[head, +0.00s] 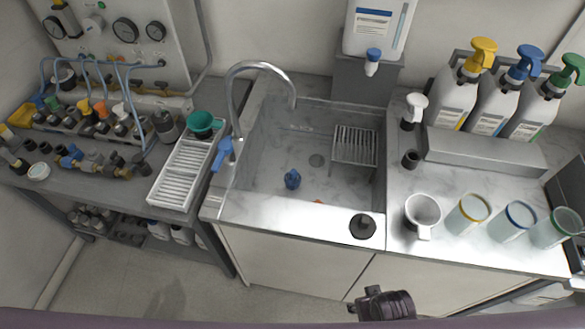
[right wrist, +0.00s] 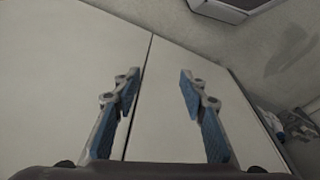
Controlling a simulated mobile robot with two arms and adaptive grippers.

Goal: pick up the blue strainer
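My left gripper is not in view.
A faucet (head: 262,67) arches over the sink's left side. A wire rack (head: 355,146) stands in the sink's right part. A black stopper (head: 362,226) sits on the front rim. A white mug (head: 422,214) and glass beakers stand right. A teal cup (head: 201,122) sits on the drainer (head: 182,177).

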